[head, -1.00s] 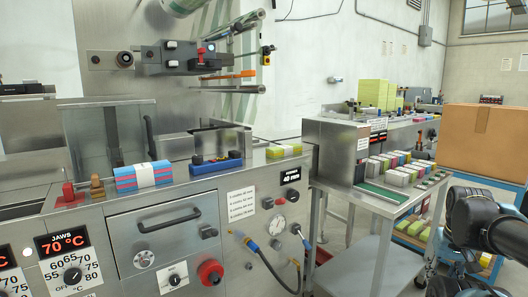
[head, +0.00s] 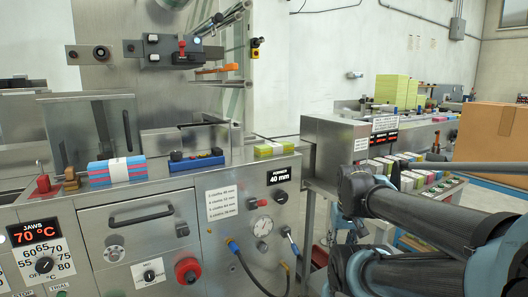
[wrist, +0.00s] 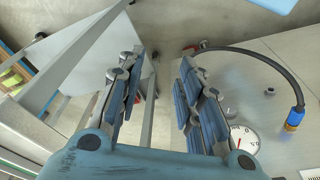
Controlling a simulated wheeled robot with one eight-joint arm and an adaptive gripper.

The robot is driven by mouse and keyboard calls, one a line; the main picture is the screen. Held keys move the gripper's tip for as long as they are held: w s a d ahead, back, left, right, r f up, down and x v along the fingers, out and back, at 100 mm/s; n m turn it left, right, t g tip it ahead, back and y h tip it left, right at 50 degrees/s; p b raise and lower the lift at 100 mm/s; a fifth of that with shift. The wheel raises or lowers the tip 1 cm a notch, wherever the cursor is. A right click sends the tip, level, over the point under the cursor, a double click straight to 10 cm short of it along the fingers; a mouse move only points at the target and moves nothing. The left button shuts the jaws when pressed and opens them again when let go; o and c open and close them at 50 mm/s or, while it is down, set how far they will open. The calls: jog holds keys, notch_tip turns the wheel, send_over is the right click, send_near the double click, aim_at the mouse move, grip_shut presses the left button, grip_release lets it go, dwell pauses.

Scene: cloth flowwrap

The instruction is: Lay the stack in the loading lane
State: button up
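A stack of folded blue and pink cloths with a white band (head: 117,171) lies on the machine's steel top at the left in the head view. A green and yellow stack (head: 273,148) lies on the same top farther right, by a narrow channel. I cannot tell for certain which stack or lane the task means. My gripper (wrist: 157,58) is open and empty in the wrist view, with its fingers apart over the floor beside the machine front. It is well away from both stacks. My arm covers the lower right of the head view, and the fingers are not clear there.
A gauge (wrist: 244,139) and a looping black hose (wrist: 262,55) are on the machine front. A cardboard box (head: 490,140) and a cart with several small stacks are at the right.

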aim_at(278, 152)
jog(key=shift+o, duration=0.6)
jog(key=shift+d, duration=0.1)
